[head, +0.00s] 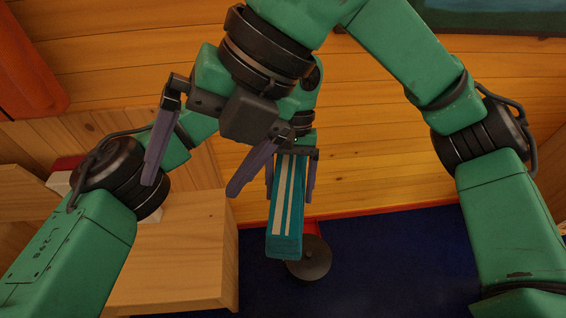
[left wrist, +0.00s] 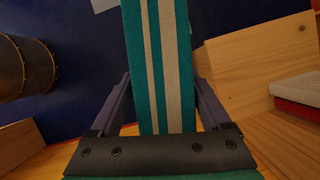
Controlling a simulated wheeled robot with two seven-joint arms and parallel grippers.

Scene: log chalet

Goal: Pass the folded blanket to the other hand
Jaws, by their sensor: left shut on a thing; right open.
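The folded blanket (head: 284,235) is a long teal bundle with pale stripes, held clear of the furniture in the middle of the head view. My left gripper (head: 291,178) is shut on it, one finger along each side. In the left wrist view the blanket (left wrist: 158,50) runs up the picture between the fingers of my left gripper (left wrist: 162,105). My right gripper (head: 203,172) is open and empty. Its purple fingers are wide apart, to the left of the blanket in the head view. My right wrist hides part of my left forearm.
A pale wooden bench or table (head: 190,270) stands at lower left. A red and white item (left wrist: 298,92) lies on wood in the left wrist view. A dark round object (head: 310,262) sits below the blanket. The dark blue floor covering (head: 400,265) is clear at right.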

